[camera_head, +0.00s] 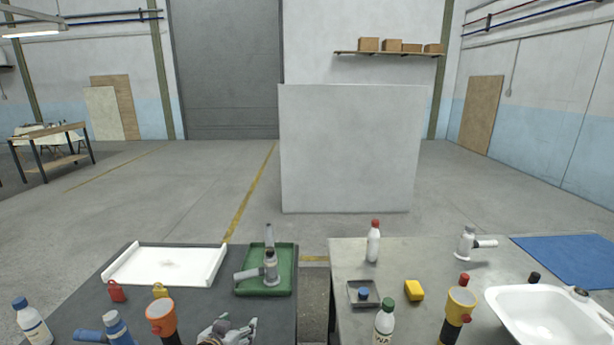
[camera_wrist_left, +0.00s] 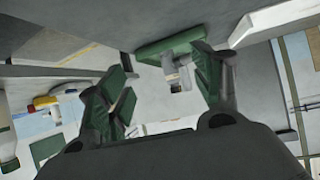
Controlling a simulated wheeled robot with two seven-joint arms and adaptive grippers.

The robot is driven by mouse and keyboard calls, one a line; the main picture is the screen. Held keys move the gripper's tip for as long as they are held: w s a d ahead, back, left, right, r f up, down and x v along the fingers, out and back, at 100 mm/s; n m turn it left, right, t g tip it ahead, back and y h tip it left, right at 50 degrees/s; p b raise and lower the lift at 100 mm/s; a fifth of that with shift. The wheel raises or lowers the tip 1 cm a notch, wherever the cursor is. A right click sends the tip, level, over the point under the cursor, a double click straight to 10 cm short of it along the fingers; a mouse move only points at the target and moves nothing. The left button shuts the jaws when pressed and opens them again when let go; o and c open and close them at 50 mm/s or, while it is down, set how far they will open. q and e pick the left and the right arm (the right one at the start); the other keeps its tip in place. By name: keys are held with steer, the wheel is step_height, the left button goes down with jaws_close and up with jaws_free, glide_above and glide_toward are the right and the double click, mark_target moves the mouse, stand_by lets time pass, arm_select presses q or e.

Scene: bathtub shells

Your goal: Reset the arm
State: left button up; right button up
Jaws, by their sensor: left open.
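My left gripper (camera_head: 230,328) shows at the bottom edge of the head view, over the front of the left table. Its open fingers also show in the left wrist view (camera_wrist_left: 166,85), with green pads apart and nothing between them. A green tray (camera_head: 248,291) with a grey faucet (camera_head: 270,262) in it lies beyond the gripper. The tray (camera_wrist_left: 170,43) and faucet (camera_wrist_left: 180,80) also show in the wrist view, past the fingers. My right gripper is in neither view.
The left table (camera_head: 225,303) also holds a white shell (camera_head: 165,264), an orange flashlight (camera_head: 161,314), bottles and small padlocks. The right table (camera_head: 345,257) holds a white basin (camera_head: 545,320), a yellow block (camera_head: 414,290), bottles and another faucet (camera_head: 467,243). A gap separates the tables.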

arm_select(q)
steer(key=s+f+g, duration=0.1)
steer(key=s, duration=0.2)
steer(key=s+f+g, duration=0.1)
steer(key=s, duration=0.3)
steer(key=s+a+f+g+y, duration=0.1)
steer(key=s+f, duration=0.1)
steer(key=s, duration=0.2)
steer(key=shift+g, duration=0.3)
steer(key=s+a+f+g, duration=0.2)
steer(key=s+g, duration=0.2)
steer(key=s, duration=1)
step_height(320, 180, down, 32)
steer(key=s+a+g, duration=0.1)
steer(key=s, duration=0.1)
steer(key=s+a+f, duration=0.3)
steer(key=s+f, duration=0.7)
steer(key=s+a+f+g+y, duration=0.1)
steer(key=s+a+f, duration=0.2)
steer(key=s+f, duration=0.7)
steer(key=shift+s+f+m+g, duration=0.15)
steer(key=shift+s+m+g, duration=0.15)
steer(key=shift+s, duration=0.4)
